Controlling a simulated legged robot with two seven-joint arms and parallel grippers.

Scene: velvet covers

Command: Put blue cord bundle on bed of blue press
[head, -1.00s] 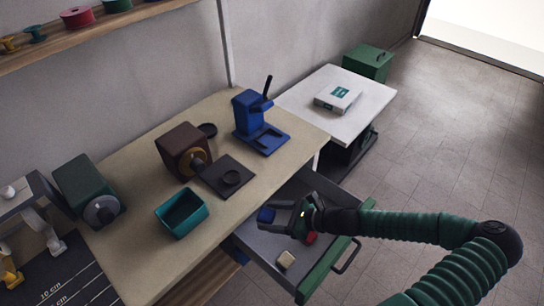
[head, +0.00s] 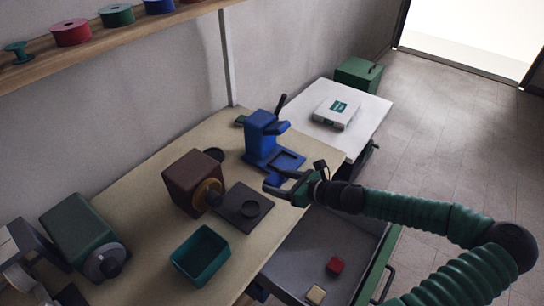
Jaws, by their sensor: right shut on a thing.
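The blue press (head: 262,136) stands at the back of the beige worktop, its flat bed (head: 291,159) facing front right and its lever raised. My right gripper (head: 277,187) is shut on the blue cord bundle (head: 273,180), which shows as a small dark blue shape mostly hidden between the fingers. The gripper is over the worktop's front edge, just in front of the press bed in the picture. The bed looks bare. My left gripper is not in view.
The open drawer (head: 300,255) holds a red bundle (head: 335,265) and a beige one (head: 316,294). A brown machine (head: 188,182) with a dark plate (head: 243,204) and a teal bin (head: 201,257) stand left of the press. A white table (head: 368,110) is behind right.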

